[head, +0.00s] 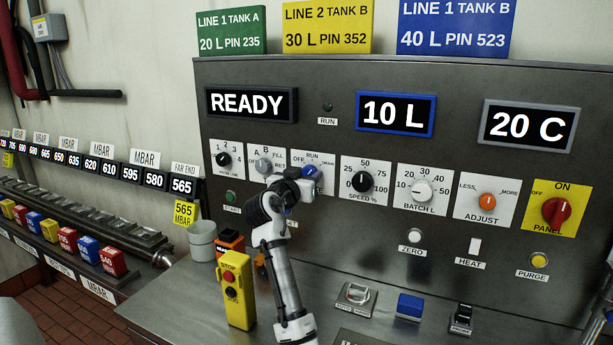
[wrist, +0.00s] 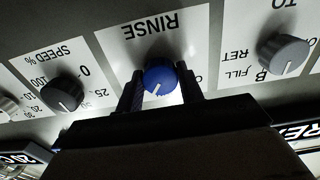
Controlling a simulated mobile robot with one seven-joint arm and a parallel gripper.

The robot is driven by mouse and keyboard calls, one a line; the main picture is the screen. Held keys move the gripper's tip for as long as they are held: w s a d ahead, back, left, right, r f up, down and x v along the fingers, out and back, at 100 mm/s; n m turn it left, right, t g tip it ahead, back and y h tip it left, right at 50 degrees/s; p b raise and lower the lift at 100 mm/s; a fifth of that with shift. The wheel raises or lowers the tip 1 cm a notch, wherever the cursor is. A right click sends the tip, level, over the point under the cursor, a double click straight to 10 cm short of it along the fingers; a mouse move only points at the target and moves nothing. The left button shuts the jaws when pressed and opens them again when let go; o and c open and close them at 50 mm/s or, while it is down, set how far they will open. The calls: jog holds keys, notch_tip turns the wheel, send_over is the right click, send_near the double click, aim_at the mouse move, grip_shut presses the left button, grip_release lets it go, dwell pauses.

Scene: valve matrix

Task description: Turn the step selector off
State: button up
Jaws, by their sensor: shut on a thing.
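The step selector is a blue knob (head: 312,171) on a white plate (head: 322,158). My gripper also shows in the head view (head: 302,180).
A grey selector knob (head: 263,165) is close on the left, and a black SPEED knob (head: 362,182) is close on the right. A yellow box with a red STOP button (head: 236,292) stands on the shelf beside my arm. A READY display (head: 251,105) is above.

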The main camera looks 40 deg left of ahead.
jog(key=n, duration=0.2)
jog(key=n+p, duration=0.1)
jog(key=n, duration=0.1)
jog(key=shift+r+n, duration=0.2)
jog(key=shift+n, duration=0.1)
jog(key=n+p, duration=0.1)
jog(key=n, duration=0.3)
jog(key=shift+d+r+n+p, duration=0.1)
jog(key=shift+n+p, duration=0.2)
jog(key=n+p, duration=0.2)
jog(key=n, duration=0.2)
jog(key=shift+n, duration=0.3)
jog(key=shift+n+p, duration=0.55)
jog(key=shift+n, duration=1.25)
jog(key=o, duration=1)
jog(key=shift+f, duration=0.2)
jog(key=shift+s, duration=0.1)
jog(key=v, duration=1.3)
jog(key=shift+s, duration=0.3)
